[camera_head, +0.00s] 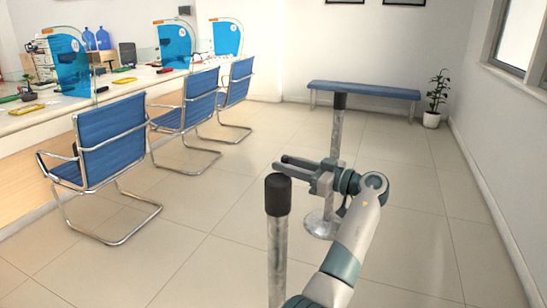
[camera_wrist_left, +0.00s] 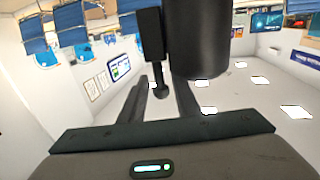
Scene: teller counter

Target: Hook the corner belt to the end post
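The near post (camera_head: 278,240) stands upright in the head view, grey metal with a black cap. A second grey post (camera_head: 337,130) with a black cap and round base stands farther back. My left gripper (camera_head: 279,164) lies level between the two posts, pointing left, its fingers apart. In the left wrist view a large dark cylinder (camera_wrist_left: 198,40), which looks like a post cap, is close ahead. Beside it hangs a black block with a small round knob (camera_wrist_left: 161,91), in line with the gap between the fingers. I cannot tell which part is belt. My right gripper is out of view.
Blue chairs (camera_head: 110,145) line the teller counter (camera_head: 60,112) at left. A blue bench (camera_head: 365,90) and a potted plant (camera_head: 437,95) stand at the back wall. The tiled floor between is clear.

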